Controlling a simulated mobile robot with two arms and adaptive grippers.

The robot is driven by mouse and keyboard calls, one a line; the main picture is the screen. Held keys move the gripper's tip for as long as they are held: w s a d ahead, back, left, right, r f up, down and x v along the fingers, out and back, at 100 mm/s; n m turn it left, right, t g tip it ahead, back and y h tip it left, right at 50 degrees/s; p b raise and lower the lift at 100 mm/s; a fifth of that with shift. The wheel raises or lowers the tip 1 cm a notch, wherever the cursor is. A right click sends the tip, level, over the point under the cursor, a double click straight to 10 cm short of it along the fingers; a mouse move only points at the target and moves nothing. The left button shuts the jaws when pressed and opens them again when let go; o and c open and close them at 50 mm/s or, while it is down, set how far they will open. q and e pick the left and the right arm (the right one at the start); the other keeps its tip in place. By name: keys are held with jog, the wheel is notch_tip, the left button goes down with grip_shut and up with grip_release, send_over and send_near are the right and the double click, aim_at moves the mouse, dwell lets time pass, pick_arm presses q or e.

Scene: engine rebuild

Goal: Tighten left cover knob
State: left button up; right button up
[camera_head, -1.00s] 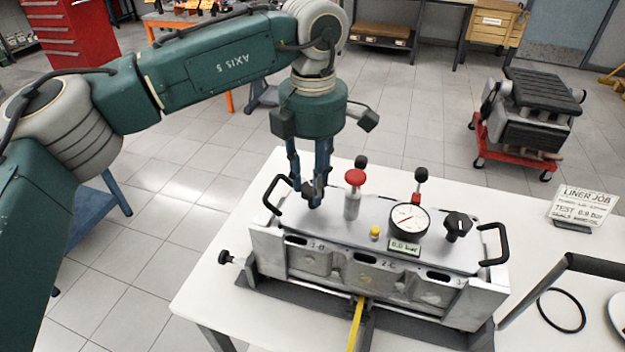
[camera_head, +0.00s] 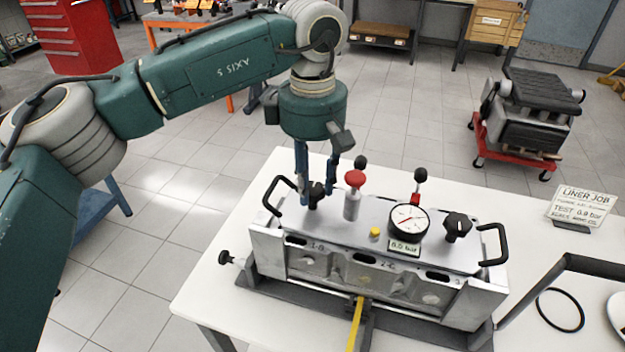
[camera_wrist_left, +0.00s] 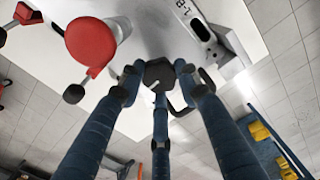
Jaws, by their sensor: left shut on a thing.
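The left cover knob (camera_head: 316,194) is black and stands at the left end of the grey metal cover plate (camera_head: 342,220) on the engine block (camera_head: 300,262). My left gripper (camera_head: 318,187) points down over it. In the left wrist view its three blue fingers are closed around the dark knob (camera_wrist_left: 158,73). The right cover knob (camera_head: 457,226) is black and lobed, and stands free at the plate's other end. My right gripper is not in view.
A red-topped valve (camera_head: 354,180), a round gauge (camera_head: 408,222) and a small yellow cap (camera_head: 375,234) stand on the plate. Black handles (camera_head: 493,243) rise at both ends. A sign (camera_head: 582,205) and a black ring (camera_head: 560,310) are on the white table at right.

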aim_at(313, 188)
pick_arm(q)
jog(key=shift+m, duration=0.4)
jog(key=o, duration=1.2)
jog(key=shift+r, duration=0.1)
notch_tip(313, 188, up, 12)
jog(key=shift+f, duration=0.1)
